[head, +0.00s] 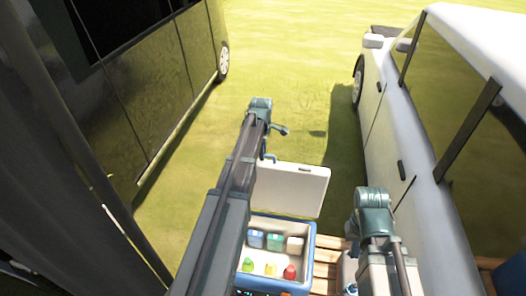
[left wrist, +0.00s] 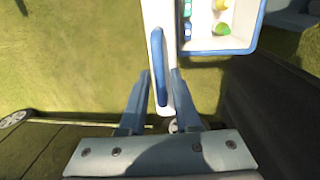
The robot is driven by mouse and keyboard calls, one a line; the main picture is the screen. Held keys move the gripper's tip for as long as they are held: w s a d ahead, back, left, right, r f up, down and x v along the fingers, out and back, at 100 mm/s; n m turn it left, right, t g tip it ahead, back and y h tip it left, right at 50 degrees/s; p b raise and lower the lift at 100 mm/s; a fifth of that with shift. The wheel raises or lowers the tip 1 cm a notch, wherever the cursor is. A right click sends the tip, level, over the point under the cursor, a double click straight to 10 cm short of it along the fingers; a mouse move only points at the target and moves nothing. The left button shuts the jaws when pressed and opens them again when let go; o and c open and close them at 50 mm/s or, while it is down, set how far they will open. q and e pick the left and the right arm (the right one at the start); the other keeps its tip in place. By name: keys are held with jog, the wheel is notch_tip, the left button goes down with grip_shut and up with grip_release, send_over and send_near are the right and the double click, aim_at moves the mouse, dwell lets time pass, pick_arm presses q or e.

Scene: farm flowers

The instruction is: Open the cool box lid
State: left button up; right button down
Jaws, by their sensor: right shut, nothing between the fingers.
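The cool box (head: 312,236) is a blue and white box with its lid (head: 290,187) raised, standing up behind the opening. The lid's pale inner face shows in the head view. In the left wrist view the lid (left wrist: 156,45) is seen edge-on, with a blue handle (left wrist: 159,75) along it. My left gripper (left wrist: 159,85) is open, its two fingers on either side of the lid edge and handle; contact is unclear. In the head view my arm largely hides it. My right gripper is shut and empty at lower right, its fingers hard to make out.
Several bottles and packs, including a red bottle (head: 290,272), are inside the box. A wooden pallet (head: 328,255) lies beside it. A dark van (head: 150,90) stands on the left and a white vehicle (head: 385,130) on the right. Open grass (head: 290,60) lies behind the lid.

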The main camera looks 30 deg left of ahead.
pick_arm(q)
jog(key=shift+o, duration=0.8)
jog(key=shift+r, duration=0.1)
notch_tip(320, 180, up, 14)
jog(key=s+p, duration=0.1)
jog(key=p, duration=1.2)
jog(key=shift+s+d+f+p, duration=0.2)
jog(key=shift+s+f+p, duration=0.05)
jog(key=shift+s+p, duration=0.1)
jog(key=s+d+f+m+b, duration=1.1)
jog(key=d+m, duration=0.1)
jog(key=d, duration=0.2)
jog(key=s+d+f+m+g+b, duration=0.1)
jog(key=s+d+f+m+b, duration=1)
jog(key=d, duration=0.3)
jog(key=shift+s+d+f+m+g+y, duration=0.2)
jog(key=shift+s+m+g+y, duration=0.15)
jog(key=shift+s+m, duration=0.45)
